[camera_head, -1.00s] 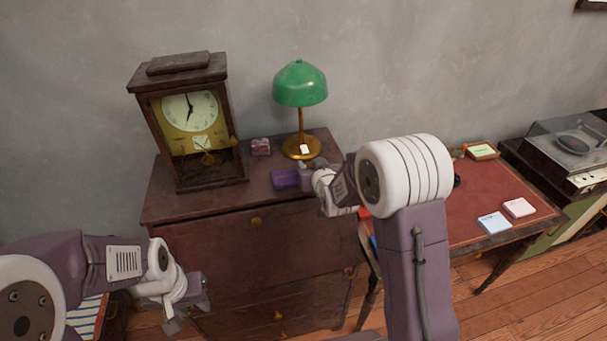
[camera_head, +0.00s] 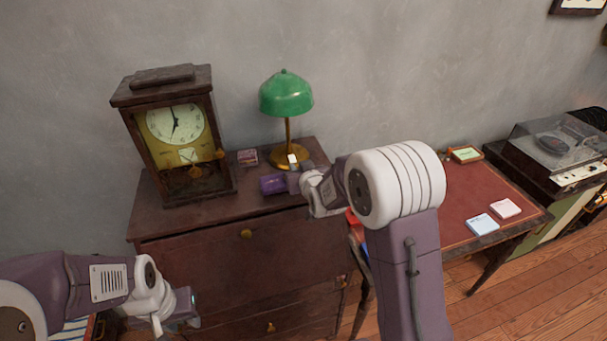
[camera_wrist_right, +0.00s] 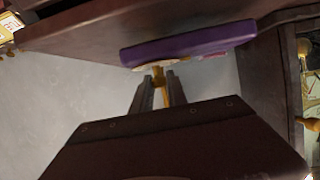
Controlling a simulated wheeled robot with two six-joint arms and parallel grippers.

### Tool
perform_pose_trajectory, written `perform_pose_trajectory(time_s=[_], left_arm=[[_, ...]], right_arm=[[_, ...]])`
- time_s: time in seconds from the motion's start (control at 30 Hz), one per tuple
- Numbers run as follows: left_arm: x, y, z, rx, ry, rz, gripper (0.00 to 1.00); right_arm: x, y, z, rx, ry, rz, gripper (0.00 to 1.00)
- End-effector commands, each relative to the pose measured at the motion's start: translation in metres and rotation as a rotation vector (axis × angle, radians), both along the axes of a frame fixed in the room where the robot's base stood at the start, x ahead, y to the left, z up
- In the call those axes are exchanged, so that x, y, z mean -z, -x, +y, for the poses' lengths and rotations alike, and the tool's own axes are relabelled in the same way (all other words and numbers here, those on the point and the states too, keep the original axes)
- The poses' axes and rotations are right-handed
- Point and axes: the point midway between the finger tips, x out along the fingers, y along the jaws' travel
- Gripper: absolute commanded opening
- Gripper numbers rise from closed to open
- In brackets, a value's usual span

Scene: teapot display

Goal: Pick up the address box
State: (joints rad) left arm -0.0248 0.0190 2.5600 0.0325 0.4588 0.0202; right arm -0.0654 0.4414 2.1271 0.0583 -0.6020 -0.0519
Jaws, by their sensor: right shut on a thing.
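A flat purple box (camera_head: 272,184) is at the front of the dresser top, below the lamp in the head view; no label on it is readable. My right gripper (camera_head: 292,182) comes in from the right and is shut on its right end. In the right wrist view the purple box (camera_wrist_right: 190,44) crosses just beyond the fingertips (camera_wrist_right: 158,80). Whether it touches the dresser top or is slightly raised I cannot tell. My left gripper (camera_head: 185,310) hangs low in front of the dresser, away from the box; its jaws are unclear.
On the dresser (camera_head: 150,218) stand a wooden clock (camera_head: 170,135), a green lamp (camera_head: 286,96) and a small patterned box (camera_head: 247,157). A white tag (camera_head: 292,158) shows at the lamp base. To the right are a red-topped desk (camera_head: 465,190) and a record player (camera_head: 560,145).

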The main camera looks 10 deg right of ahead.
Motion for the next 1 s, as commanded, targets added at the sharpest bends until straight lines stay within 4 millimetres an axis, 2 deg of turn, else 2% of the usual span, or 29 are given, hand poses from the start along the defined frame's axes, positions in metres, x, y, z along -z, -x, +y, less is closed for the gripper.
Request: perform_pose_trajectory(time_s=[0.1,0.2,0.4,0.6,0.73,1.0], left_arm=[[0.001,0.000,0.000,0.000,0.000,0.000,0.36],[0.001,0.000,0.000,0.000,0.000,0.000,0.36],[-0.016,0.000,0.000,0.000,0.000,0.000,0.36],[-0.034,0.000,-0.001,0.000,0.000,0.000,0.36],[-0.036,0.000,-0.001,0.000,0.000,0.000,0.36],[-0.036,0.000,-0.001,0.000,0.000,0.000,0.36]], right_arm=[[-0.025,-0.002,-0.005,0.003,-0.001,-0.009,0.00],[-0.037,-0.005,-0.030,0.006,0.002,-0.007,0.00],[-0.068,-0.012,-0.075,0.007,0.002,-0.003,0.00],[-0.088,-0.017,-0.107,0.004,0.000,-0.001,0.00],[-0.091,-0.019,-0.115,0.002,0.000,0.000,0.00],[-0.090,-0.019,-0.116,0.000,-0.001,0.000,0.00]])
